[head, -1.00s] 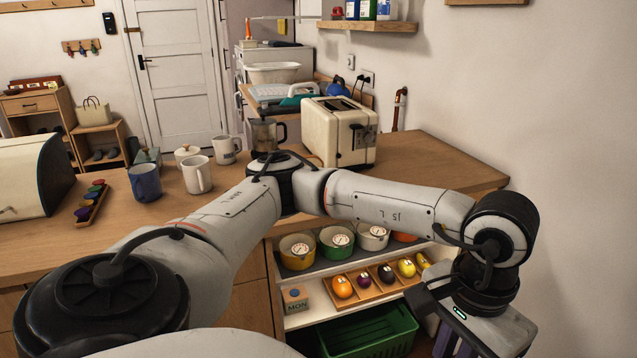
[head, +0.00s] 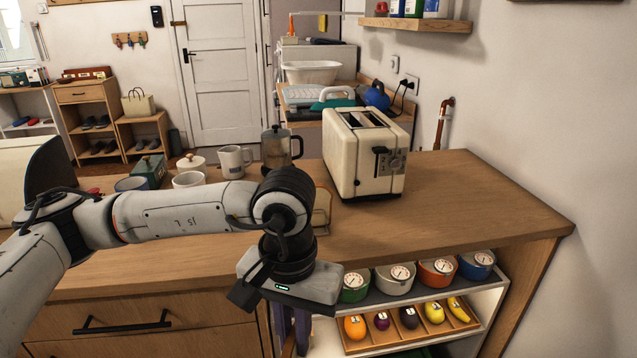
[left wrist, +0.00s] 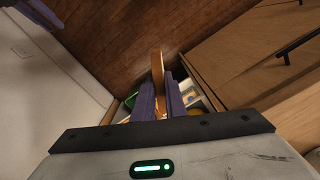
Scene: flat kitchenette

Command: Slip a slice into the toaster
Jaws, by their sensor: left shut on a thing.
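The cream toaster (head: 350,165) stands upright on the wooden counter, right of centre in the head view. Two dark slots (head: 365,119) are open on its top, and a black lever is on the side facing right. My left gripper (head: 292,328) points down in front of the counter's front edge, lower than the toaster and to its left. In the left wrist view its purple fingers (left wrist: 160,92) are shut on a brown bread slice (left wrist: 157,62), seen edge-on. The slice is mostly hidden in the head view.
A glass-and-metal coffee pot (head: 280,147), mugs (head: 233,160) and a lidded pot (head: 191,163) stand left of the toaster. The counter (head: 460,200) is clear to its right.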

